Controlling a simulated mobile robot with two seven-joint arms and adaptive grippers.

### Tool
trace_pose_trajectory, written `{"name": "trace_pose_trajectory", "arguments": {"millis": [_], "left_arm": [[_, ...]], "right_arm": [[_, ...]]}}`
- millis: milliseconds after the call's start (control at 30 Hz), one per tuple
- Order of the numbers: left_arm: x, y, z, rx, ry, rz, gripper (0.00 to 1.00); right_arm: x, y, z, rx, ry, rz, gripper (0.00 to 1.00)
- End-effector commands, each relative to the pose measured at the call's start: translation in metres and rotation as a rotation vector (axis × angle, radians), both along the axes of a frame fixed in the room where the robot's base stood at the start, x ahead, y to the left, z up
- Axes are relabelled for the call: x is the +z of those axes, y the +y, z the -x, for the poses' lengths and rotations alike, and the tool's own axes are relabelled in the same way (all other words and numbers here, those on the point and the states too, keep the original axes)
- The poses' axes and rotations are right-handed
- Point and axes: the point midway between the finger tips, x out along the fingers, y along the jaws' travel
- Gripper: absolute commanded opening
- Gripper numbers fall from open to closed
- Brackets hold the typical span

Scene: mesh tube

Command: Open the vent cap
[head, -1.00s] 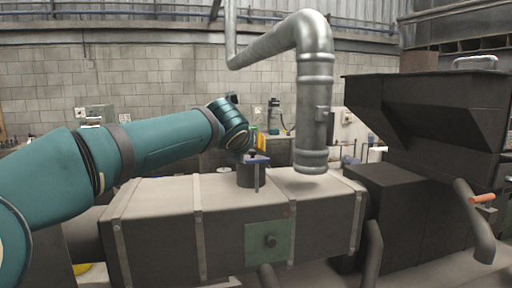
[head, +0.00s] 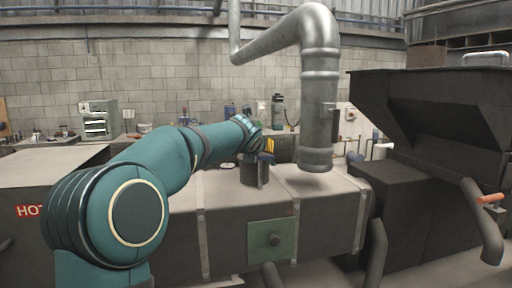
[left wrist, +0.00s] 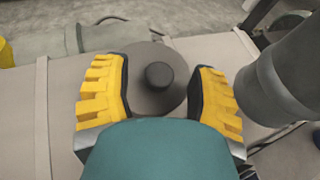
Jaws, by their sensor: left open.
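The vent cap, a round dark grey disc (left wrist: 150,98) with a black knob (left wrist: 158,75), shows in the left wrist view. In the head view it is hard to make out at the top of the short dark vent pipe (head: 250,172) on the long beige-topped duct. My left gripper (left wrist: 160,68) is open, with one yellow finger on each side of the knob. I cannot tell if the fingers touch the disc. In the head view the left gripper (head: 267,147) is small, at the top of the vent pipe. My right gripper is not in view.
A large silver pipe (head: 318,100) hangs just right of the vent pipe. The duct has a green panel (head: 271,241) in front. A black hopper (head: 430,105) stands at the right. A box with a red label (head: 28,211) is at the left.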

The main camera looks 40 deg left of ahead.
Motion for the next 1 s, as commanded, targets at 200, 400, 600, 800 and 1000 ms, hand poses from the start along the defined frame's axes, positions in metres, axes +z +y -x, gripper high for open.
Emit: {"name": "trace_pose_trajectory", "arguments": {"millis": [200, 400, 600, 800, 1000], "left_arm": [[-0.0050, 0.0059, -0.0109, 0.000, 0.000, 0.001, 0.58], [-0.0056, 0.0060, -0.0117, -0.001, -0.001, 0.001, 0.58], [-0.0056, 0.0059, -0.0115, -0.001, -0.001, 0.001, 0.18], [-0.0055, 0.0059, -0.0116, -0.001, -0.001, 0.001, 0.00], [-0.0030, 0.0064, -0.0117, 0.001, 0.006, 0.008, 0.00]], "right_arm": [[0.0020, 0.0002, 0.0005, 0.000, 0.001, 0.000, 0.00], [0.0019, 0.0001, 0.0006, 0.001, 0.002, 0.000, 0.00], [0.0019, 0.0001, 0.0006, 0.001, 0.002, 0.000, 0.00], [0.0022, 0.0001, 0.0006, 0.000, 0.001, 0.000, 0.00], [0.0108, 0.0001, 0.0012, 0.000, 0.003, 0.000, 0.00]]}}
